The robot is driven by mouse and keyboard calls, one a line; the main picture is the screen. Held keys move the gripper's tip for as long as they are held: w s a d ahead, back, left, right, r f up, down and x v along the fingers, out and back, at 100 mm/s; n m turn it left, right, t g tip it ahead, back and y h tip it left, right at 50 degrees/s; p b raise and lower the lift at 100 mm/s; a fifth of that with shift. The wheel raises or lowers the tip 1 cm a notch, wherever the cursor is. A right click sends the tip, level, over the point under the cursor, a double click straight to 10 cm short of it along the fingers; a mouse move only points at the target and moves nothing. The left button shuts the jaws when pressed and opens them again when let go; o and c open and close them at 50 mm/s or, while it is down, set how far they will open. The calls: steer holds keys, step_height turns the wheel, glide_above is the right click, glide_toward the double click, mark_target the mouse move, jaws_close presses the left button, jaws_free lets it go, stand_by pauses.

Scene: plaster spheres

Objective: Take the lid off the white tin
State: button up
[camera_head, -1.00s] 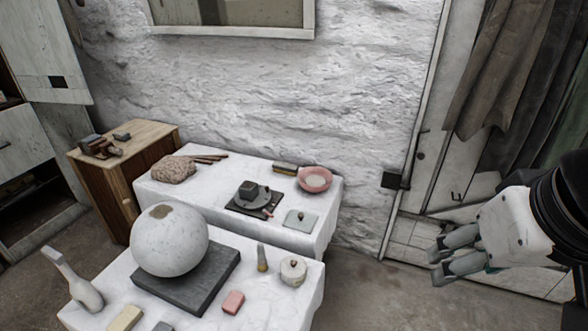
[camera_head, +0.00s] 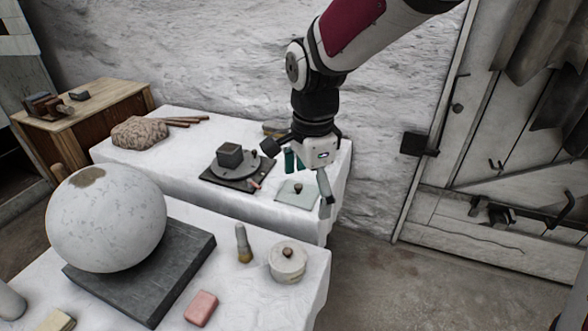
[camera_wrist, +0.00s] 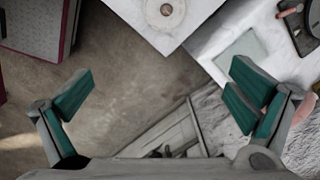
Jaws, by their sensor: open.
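The white tin (camera_head: 287,267) stands upright near the right edge of the near white-covered table. Its round lid (camera_head: 289,255) is on it, with a small brown knob on top. The tin also shows from above at the top of the wrist view (camera_wrist: 165,12), partly cut off by the frame edge. My gripper (camera_head: 308,178) hangs down beyond the tin, over the right end of the far table. Its teal-padded fingers are spread wide and empty in the wrist view (camera_wrist: 160,95), with floor between them.
A large plaster sphere (camera_head: 105,220) sits on a dark slab (camera_head: 185,262) left of the tin. A small brush-like tool (camera_head: 243,243) and a pink block (camera_head: 201,308) are near the tin. A pale plate (camera_head: 295,194) lies on the far table. Floor is clear to the right.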

steer(key=w+a+f+m+b, duration=0.2)
steer(key=a+f, duration=0.1)
steer(key=f, duration=0.4)
steer(key=b, duration=0.3)
glide_above(290, 250)
steer(key=shift+g, duration=0.3)
steer(key=f, duration=0.7)
steer(key=shift+w+f, duration=0.3)
steer(key=shift+w, duration=0.05)
steer(key=shift+s+f+b, duration=0.2)
steer(key=shift+f+b, duration=0.4)
steer(key=shift+f, duration=0.95)
steer(key=shift+s+f+b, duration=0.15)
steer(key=shift+f+b, duration=0.4)
steer(key=shift+f, duration=0.95)
steer(key=c, duration=1.2)
